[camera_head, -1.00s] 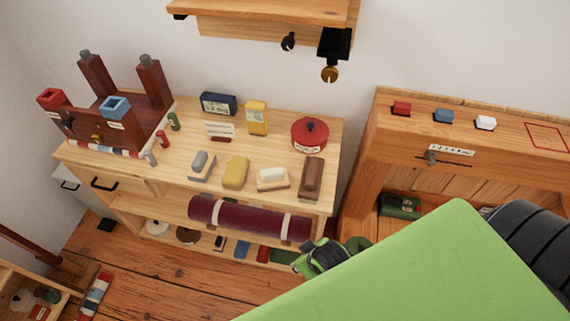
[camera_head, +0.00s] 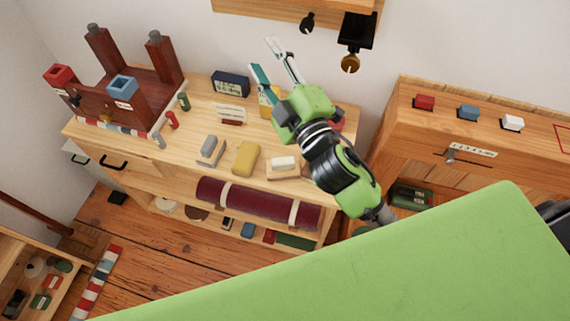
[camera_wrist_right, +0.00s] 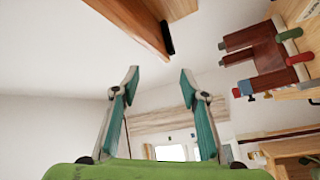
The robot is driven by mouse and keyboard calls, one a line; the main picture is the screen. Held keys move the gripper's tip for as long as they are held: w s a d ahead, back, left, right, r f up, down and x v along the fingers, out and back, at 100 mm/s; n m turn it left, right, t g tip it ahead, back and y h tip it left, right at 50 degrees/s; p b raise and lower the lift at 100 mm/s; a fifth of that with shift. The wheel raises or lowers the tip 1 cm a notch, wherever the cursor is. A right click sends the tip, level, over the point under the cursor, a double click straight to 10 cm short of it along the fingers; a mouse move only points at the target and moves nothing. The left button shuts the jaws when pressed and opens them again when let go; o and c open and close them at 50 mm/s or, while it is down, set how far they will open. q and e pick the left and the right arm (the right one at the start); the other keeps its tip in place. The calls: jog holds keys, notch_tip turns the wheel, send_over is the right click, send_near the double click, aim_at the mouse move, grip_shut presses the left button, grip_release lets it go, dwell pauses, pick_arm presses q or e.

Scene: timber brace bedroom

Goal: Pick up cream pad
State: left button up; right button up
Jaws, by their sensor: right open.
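The cream pad (camera_head: 283,162) sits on a small pale wooden block on the workbench top (camera_head: 205,120), at the front right beside the yellow pad (camera_head: 246,158). My right gripper (camera_head: 264,56) is raised over the back of the bench, open and empty, its fingers pointing up and left in the head view. The pad lies in front of and below it, apart from it. In the wrist view the right gripper (camera_wrist_right: 159,72) has its fingers spread with nothing between; the pad does not show there. My left gripper is not in view.
A grey block (camera_head: 208,148) is left of the yellow pad. A dark red stand (camera_head: 135,95) fills the bench's left side. My right arm hides most of the red pot (camera_head: 337,122) and the bench's right end. A shelf (camera_head: 270,12) hangs above.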

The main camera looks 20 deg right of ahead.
jog(key=s+a+r+n+g+y, duration=0.35)
jog(key=a+r+n+y, duration=0.45)
jog(key=a+n+y, duration=0.65)
jog(key=s+a+f+n+g+y, duration=0.2)
jog(key=s+a+n+g, duration=0.2)
jog(key=n+g, duration=0.55)
jog(key=n+g+h, duration=0.6)
jog(key=n+h, duration=0.8)
jog(key=h, duration=0.4)
send_near(283, 160)
jog(key=f, duration=0.1)
jog(key=f+p, duration=0.1)
jog(key=f, duration=0.1)
jog(key=f+p, duration=0.1)
jog(key=shift+a+f, duration=0.25)
jog(key=shift+f, duration=0.15)
jog(key=f+p, duration=0.1)
jog(key=f, duration=0.1)
jog(key=a+f+p, duration=0.1)
jog(key=f, duration=0.1)
jog(key=shift+w+f+p, duration=0.15)
jog(key=shift+f+p, duration=0.05)
jog(key=shift+p, duration=0.2)
jog(key=shift+f, duration=0.45)
grip_shut()
